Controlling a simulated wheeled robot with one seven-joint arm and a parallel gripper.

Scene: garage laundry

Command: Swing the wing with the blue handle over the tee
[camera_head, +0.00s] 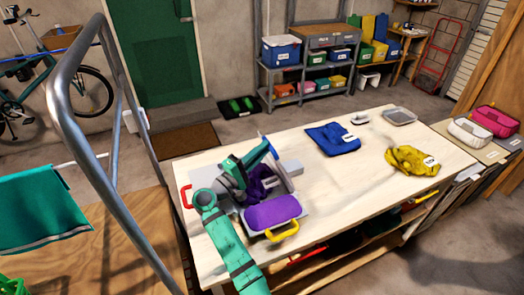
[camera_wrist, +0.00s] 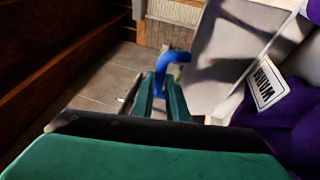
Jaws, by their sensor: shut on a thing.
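The folding board lies at the left end of the pale table, with a red handle (camera_head: 186,196) at its left and a yellow handle (camera_head: 285,233) at its front. The purple tee (camera_head: 272,212) lies on it, partly hidden behind my arm; its white label (camera_wrist: 266,85) shows in the wrist view. My gripper (camera_head: 266,147) is at the board's far side, shut on the blue handle (camera_wrist: 172,60). The grey wing (camera_wrist: 222,55) beside that handle appears tilted up from the table, next to the tee. How far it is raised is hard to tell.
A blue folded garment (camera_head: 332,139), a yellow garment (camera_head: 411,160) and a grey tray (camera_head: 399,116) lie farther right on the table (camera_head: 345,190). A metal rail (camera_head: 75,120) stands at the left. The table's middle is clear.

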